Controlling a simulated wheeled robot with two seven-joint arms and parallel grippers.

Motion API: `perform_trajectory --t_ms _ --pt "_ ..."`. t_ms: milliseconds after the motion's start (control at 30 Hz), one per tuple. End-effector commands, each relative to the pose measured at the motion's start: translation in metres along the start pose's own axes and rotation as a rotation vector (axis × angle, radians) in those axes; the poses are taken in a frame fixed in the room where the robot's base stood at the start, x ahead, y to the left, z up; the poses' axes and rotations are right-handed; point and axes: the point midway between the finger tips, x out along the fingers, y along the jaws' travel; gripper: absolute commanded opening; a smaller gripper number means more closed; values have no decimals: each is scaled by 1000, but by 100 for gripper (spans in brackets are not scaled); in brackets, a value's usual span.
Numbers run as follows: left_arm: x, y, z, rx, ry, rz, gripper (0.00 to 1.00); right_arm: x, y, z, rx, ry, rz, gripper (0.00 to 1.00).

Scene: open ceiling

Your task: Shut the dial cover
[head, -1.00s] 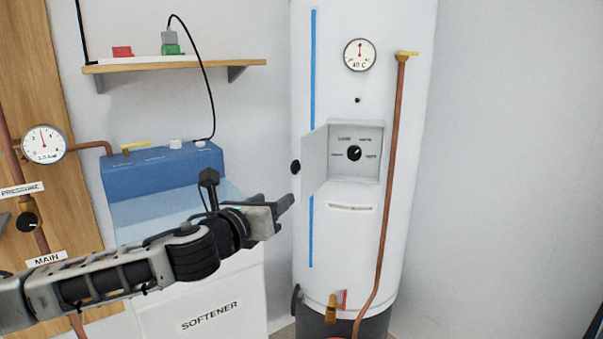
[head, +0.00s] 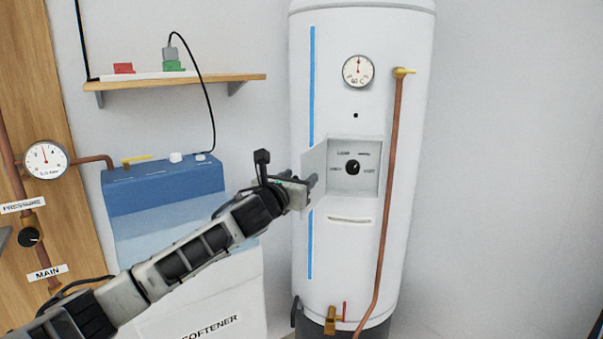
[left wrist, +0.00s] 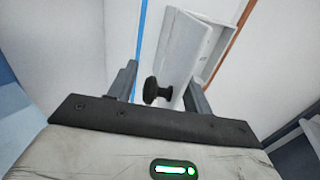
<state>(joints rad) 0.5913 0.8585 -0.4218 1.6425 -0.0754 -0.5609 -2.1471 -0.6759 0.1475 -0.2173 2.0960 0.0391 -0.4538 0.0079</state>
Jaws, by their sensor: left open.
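The dial cover (head: 315,168) is a white hinged door on the white tank, swung open to the left of the dial recess. The black dial (head: 352,167) shows uncovered in the recess. My left gripper (head: 311,187) is at the cover's outer side, in front of the tank. In the left wrist view the open fingers (left wrist: 160,88) stand on either side of the cover's black knob (left wrist: 156,90), with the cover (left wrist: 186,50) reaching close to the right finger. I cannot tell whether they touch. In the head view the gripper hides the knob. My right gripper is not in view.
A copper pipe (head: 388,190) runs down the tank right of the recess. The blue-topped softener (head: 165,185) stands left, behind my left arm. A shelf (head: 180,80) with a hanging black cable is above it. The wall right of the tank is clear.

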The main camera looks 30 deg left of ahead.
Motion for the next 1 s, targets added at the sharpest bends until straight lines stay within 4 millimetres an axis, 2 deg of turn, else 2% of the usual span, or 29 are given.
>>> perform_trajectory --t_ms 200,533,700,733,1000 --pt "19 0 0 -1 -1 0 50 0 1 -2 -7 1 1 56" --pt "21 0 0 0 0 0 50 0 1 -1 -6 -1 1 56" --pt "21 1 -1 0 1 1 3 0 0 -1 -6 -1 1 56" --pt "21 1 -1 0 1 1 0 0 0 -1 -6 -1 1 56" --pt "22 -2 0 -2 1 10 0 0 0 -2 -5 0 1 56"
